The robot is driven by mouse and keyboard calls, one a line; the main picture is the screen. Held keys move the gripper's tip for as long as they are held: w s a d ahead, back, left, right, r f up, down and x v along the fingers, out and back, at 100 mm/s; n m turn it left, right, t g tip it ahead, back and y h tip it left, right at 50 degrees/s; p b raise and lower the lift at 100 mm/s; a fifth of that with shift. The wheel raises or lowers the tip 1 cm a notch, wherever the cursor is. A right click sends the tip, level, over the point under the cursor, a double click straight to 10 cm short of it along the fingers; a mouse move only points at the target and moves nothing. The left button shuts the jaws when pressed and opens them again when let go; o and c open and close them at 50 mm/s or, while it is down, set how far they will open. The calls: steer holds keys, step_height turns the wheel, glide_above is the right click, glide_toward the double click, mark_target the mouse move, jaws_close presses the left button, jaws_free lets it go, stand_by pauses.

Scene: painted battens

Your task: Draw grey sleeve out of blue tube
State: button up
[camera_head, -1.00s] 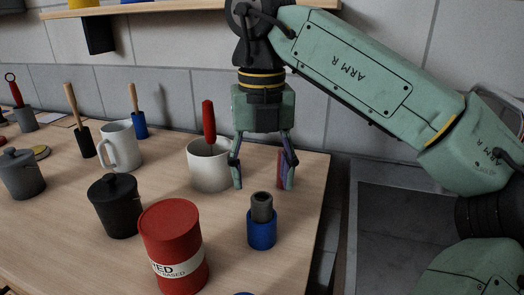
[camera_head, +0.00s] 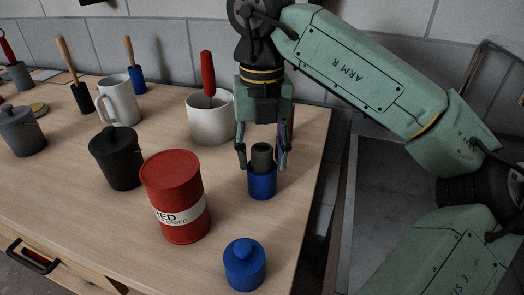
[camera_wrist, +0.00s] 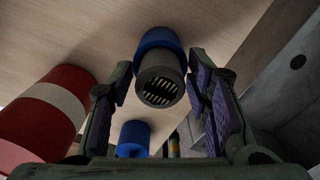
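The grey sleeve (camera_head: 262,155) stands upright in the blue tube (camera_head: 262,184), its upper part showing above the rim. My gripper (camera_head: 262,163) is open and points down, with one finger on each side of the sleeve in the head view. In the wrist view, the sleeve (camera_wrist: 160,80) faces the camera, its hollow end lined with pale teeth-like strips, and the blue tube (camera_wrist: 158,39) lies behind it. The sleeve lies between the open fingers (camera_wrist: 160,98), with a gap on both sides. No touch shows.
A red drum (camera_head: 174,195) stands left of the tube and a blue lidded jar (camera_head: 244,264) in front. A white mug with a red-handled tool (camera_head: 209,118) and a black lidded pot (camera_head: 116,158) stand farther left. The table's right edge is close to the tube.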

steer(key=c, duration=0.9)
steer(key=shift+r, duration=0.15)
steer(key=shift+r+p, duration=2.8)
steer(key=shift+r, duration=1)
steer(key=shift+r+p, duration=1.05)
steer(key=shift+r, duration=0.4)
